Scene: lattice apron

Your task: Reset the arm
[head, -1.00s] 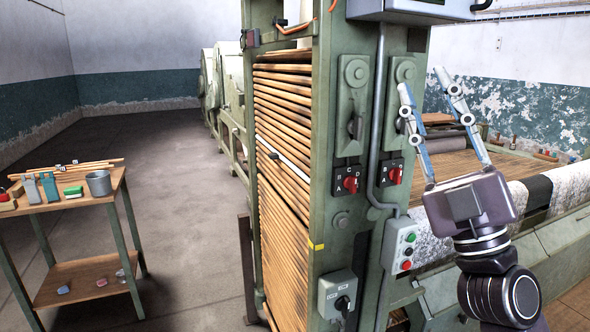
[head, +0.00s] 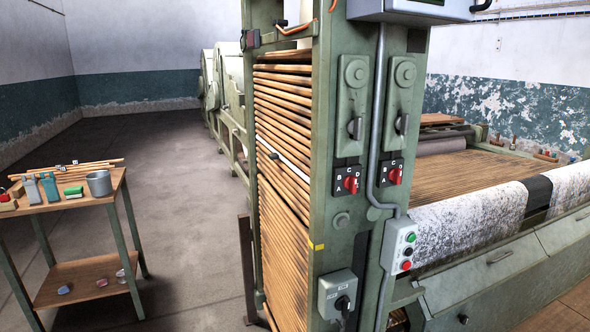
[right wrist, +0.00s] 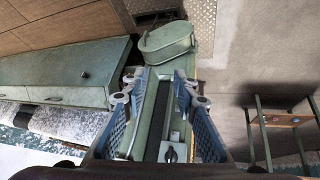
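My right gripper (right wrist: 155,88) shows only in the right wrist view. Its two blue lattice-padded fingers stand apart, and I see nothing held between them. Behind and between the fingers is the green machine frame (right wrist: 145,115), with a dark slot and a grey switch box; I cannot tell the distance to it. In the head view neither of my arms shows. My left gripper is in no view.
The green machine frame (head: 329,175) with rotary switches and a push-button box (head: 400,246) fills the middle. A patterned cloth roll (head: 465,222) lies at right. A wooden-topped table (head: 65,195) with a metal cup (head: 99,184) stands at left. Open floor (head: 180,215) lies between.

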